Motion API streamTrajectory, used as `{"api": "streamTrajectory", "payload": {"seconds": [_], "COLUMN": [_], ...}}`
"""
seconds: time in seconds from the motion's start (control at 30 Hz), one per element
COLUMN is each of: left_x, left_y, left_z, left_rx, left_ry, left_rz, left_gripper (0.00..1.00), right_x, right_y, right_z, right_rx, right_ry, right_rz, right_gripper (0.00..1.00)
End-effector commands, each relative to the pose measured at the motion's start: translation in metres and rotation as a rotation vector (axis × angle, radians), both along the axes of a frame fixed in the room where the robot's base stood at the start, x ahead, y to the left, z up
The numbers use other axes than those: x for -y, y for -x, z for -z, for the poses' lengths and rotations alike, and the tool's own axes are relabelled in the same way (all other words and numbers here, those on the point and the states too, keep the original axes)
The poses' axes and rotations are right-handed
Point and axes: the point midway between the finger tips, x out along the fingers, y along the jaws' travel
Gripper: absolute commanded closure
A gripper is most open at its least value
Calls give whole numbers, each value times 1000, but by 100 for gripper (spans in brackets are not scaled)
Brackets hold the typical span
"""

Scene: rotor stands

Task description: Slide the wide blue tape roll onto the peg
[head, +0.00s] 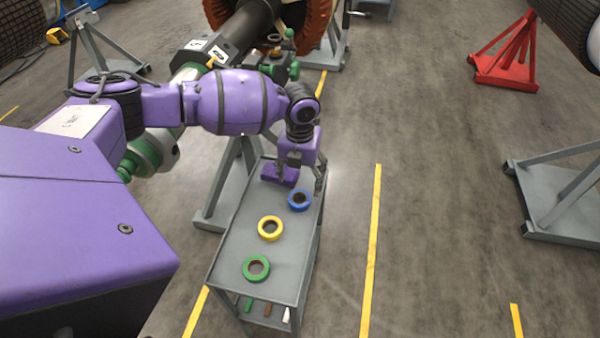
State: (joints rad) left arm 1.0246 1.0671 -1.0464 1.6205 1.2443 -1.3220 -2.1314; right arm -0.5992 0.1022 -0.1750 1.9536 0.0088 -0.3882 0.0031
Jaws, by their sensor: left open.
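The wide blue tape roll (299,200) lies flat on the top of the grey cart (232,243), near its far end. My left gripper (300,180) points down just beyond the blue roll, its fingers spread and nothing seen between them. I cannot tell how high it is above the roll. My right gripper is out of view.
A yellow tape roll (270,228) and a green tape roll (257,268) lie nearer on the cart. Small items (267,309) show on its lower shelf. A rotor on stands is behind my left arm. The floor to the right is open up to a grey stand (560,195).

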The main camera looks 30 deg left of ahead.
Motion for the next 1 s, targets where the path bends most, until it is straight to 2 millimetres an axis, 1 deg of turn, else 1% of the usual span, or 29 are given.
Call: {"api": "streamTrajectory", "payload": {"seconds": [0.03, 0.2, 0.37, 0.5, 0.6, 0.73, 1.0], "left_x": [-1, -1, 0, -1, -1, 0, 0], "left_y": [1, 2, 3, 2, 1, 0, -1], "left_z": [9, 32, 56, 75, 86, 93, 92], "left_rx": [-7, -8, -8, -6, -5, -1, 2], "left_ry": [-1, -1, 0, 0, 0, -1, 0], "left_rz": [-1, -2, -2, -3, -3, -3, -3], "left_gripper": [30, 30, 30, 30, 30, 30, 30], "right_x": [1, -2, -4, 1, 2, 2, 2], "right_y": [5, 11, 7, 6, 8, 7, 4], "right_z": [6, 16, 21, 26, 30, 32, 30], "right_rx": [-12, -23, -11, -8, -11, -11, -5], "right_ry": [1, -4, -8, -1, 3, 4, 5], "right_rz": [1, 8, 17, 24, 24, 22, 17], "right_gripper": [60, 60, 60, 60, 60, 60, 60]}}
